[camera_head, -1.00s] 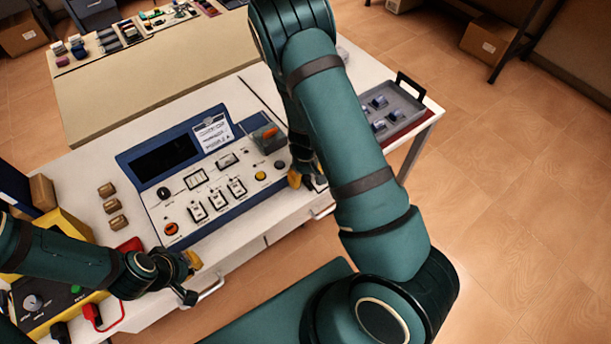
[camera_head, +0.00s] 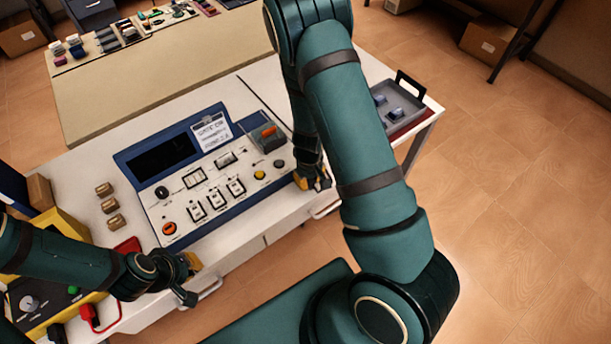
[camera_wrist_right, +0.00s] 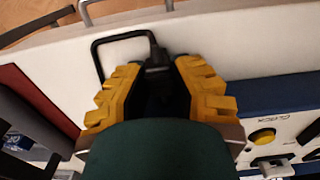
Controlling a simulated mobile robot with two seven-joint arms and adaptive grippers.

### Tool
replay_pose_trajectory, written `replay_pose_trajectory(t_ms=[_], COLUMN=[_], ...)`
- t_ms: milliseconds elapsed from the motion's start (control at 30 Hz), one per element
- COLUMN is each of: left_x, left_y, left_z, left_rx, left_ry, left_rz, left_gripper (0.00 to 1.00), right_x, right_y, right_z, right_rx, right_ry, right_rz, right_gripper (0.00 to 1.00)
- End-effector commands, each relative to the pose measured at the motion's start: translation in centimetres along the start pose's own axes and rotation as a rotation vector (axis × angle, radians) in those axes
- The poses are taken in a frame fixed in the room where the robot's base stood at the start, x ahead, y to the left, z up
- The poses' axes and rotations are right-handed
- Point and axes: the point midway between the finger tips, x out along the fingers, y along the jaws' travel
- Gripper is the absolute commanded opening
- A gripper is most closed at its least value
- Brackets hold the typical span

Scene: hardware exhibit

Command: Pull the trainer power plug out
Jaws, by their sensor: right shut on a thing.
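The trainer (camera_head: 215,190) is a blue-framed console with a white panel of switches and buttons on the white table. My right gripper (camera_head: 313,180) is at its right side, near the table's front edge. In the right wrist view my right gripper (camera_wrist_right: 158,85) is shut on the power plug (camera_wrist_right: 157,60), a dark body between the yellow fingers. Its black cable (camera_wrist_right: 96,45) loops off to the left. The fingers hide most of the plug, and I cannot tell whether it is still seated. My left gripper (camera_head: 190,280) is open and empty at the table's front edge.
A yellow power unit (camera_head: 60,290) with a red plug (camera_head: 88,314) is at the lower left. Several brown blocks (camera_head: 110,205) lie left of the trainer. A grey tray (camera_head: 408,103) stands on the right behind my right arm.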

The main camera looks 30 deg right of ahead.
Motion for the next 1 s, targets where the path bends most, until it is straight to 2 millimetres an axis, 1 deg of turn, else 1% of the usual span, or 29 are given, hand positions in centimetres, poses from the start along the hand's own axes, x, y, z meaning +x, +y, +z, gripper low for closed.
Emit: replay_pose_trajectory(t_ms=[67,267,300,367,400,667,767,867,1000], left_x=[0.3,0.2,0.2,0.2,0.2,0.2,0.2,0.2,0.2], left_y=[-0.1,-0.1,-0.1,-0.1,-0.1,0.0,0.0,0.0,0.0], left_z=[0.1,0.0,0.0,0.0,0.0,0.0,0.0,0.0,0.0], left_rx=[0.000,0.000,0.000,0.000,0.000,0.001,0.001,0.001,0.001], left_ry=[0.000,0.001,0.001,0.001,0.001,0.001,0.001,0.001,0.001], left_rz=[-0.001,0.000,0.000,0.000,0.000,0.000,0.000,0.000,0.000], left_gripper=[0.00,0.00,0.00,0.00,0.00,0.00,0.00,0.00,0.00], right_x=[0.2,0.2,0.2,0.2,0.2,0.1,-0.3,-1.3,-3.7], right_y=[-0.1,-0.1,-0.1,-0.1,-0.1,-0.1,-0.1,0.0,-0.1], right_z=[0.6,0.7,0.7,0.7,0.7,0.5,0.4,0.3,0.3], right_rx=[0.000,0.000,0.000,0.000,0.000,-0.001,-0.002,-0.003,-0.004], right_ry=[-0.004,-0.007,-0.008,-0.008,-0.007,-0.003,-0.001,0.002,0.003], right_rz=[-0.002,-0.002,-0.003,-0.003,-0.003,-0.001,-0.001,0.001,0.000], right_gripper=[0.00,0.00,0.28,0.49,0.55,0.55,0.55,0.55,0.55])
